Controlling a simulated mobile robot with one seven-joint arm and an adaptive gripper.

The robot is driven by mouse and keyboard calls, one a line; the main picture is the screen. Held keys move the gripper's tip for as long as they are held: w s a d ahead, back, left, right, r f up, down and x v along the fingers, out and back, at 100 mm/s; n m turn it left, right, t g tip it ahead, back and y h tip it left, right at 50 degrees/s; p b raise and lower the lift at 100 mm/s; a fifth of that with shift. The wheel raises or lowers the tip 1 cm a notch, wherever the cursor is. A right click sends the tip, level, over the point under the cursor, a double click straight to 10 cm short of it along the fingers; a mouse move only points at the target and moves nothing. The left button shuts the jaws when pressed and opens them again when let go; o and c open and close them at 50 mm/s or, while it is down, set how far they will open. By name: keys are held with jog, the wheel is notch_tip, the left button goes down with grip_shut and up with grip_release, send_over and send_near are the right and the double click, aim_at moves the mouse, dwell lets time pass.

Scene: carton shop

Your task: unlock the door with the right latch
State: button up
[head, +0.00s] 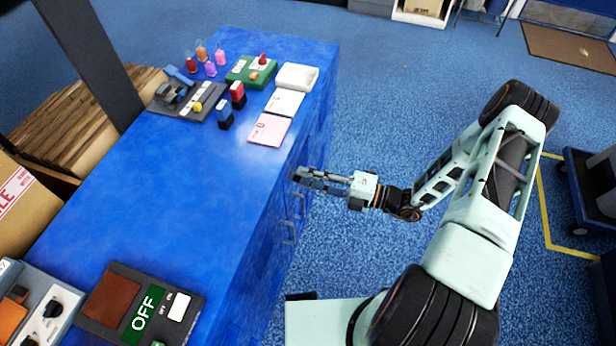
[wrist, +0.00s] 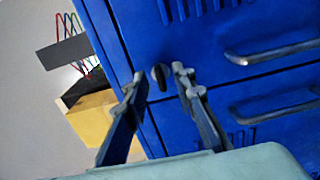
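The blue cabinet (head: 262,225) has doors with metal handles on its front side. In the wrist view, a small dark oval latch knob (wrist: 160,77) sits on the blue door front (wrist: 190,50). My gripper (wrist: 158,80) is open, with one finger on each side of the knob in the picture. I cannot tell whether the fingers touch it. In the head view, my gripper (head: 296,177) is at the cabinet's front face, just below the top edge. Only one latch can be made out.
Metal handles (wrist: 270,55) stick out right of the knob. The blue floor (head: 390,100) beyond my arm is open.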

jog(key=v, duration=1.2)
dwell(0.3)
